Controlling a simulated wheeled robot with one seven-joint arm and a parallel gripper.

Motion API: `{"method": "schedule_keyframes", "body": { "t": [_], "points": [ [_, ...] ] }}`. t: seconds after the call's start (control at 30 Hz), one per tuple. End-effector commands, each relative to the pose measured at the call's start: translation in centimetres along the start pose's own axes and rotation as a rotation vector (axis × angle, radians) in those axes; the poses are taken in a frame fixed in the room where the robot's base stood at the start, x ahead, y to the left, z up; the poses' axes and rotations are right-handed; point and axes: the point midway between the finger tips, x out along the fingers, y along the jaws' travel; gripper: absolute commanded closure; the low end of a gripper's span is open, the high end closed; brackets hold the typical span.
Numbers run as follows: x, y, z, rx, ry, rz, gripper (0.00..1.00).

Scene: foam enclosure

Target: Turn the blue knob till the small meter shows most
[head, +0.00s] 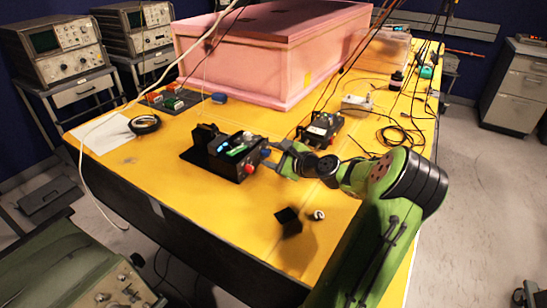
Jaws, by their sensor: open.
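A black device (222,160) with a green board and a red knob sits on the yellow table in the head view. The blue knob (265,153) seems to be on its right side, partly covered by my gripper. A small lit blue spot (221,148) on the device may be the small meter; its reading is too small to make out. My green arm comes in from the lower right. My gripper (273,154) is open right at the blue knob. I cannot tell whether the fingers touch it.
A large pink foam box (270,55) stands behind. A second black device (313,130) is behind my gripper. Cables (400,135) lie to the right and a black coil (144,124) to the left. A black block (288,217) is in front; the table's front left is clear.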

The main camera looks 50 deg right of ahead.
Motion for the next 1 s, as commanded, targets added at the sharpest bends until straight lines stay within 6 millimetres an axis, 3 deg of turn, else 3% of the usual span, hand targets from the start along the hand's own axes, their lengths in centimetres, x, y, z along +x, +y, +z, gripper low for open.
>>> {"method": "schedule_keyframes", "body": {
  "t": [0.1,0.43,0.8,1.0],
  "points": [
    [-0.04,-0.02,0.02,0.000,0.000,0.000,0.49],
    [-0.07,0.01,0.01,0.000,0.000,0.001,1.00],
    [-0.02,0.29,-0.04,-0.165,-0.001,-0.065,1.00],
    [-0.05,0.20,0.01,-0.171,-0.001,-0.069,1.00]
  ]
}}
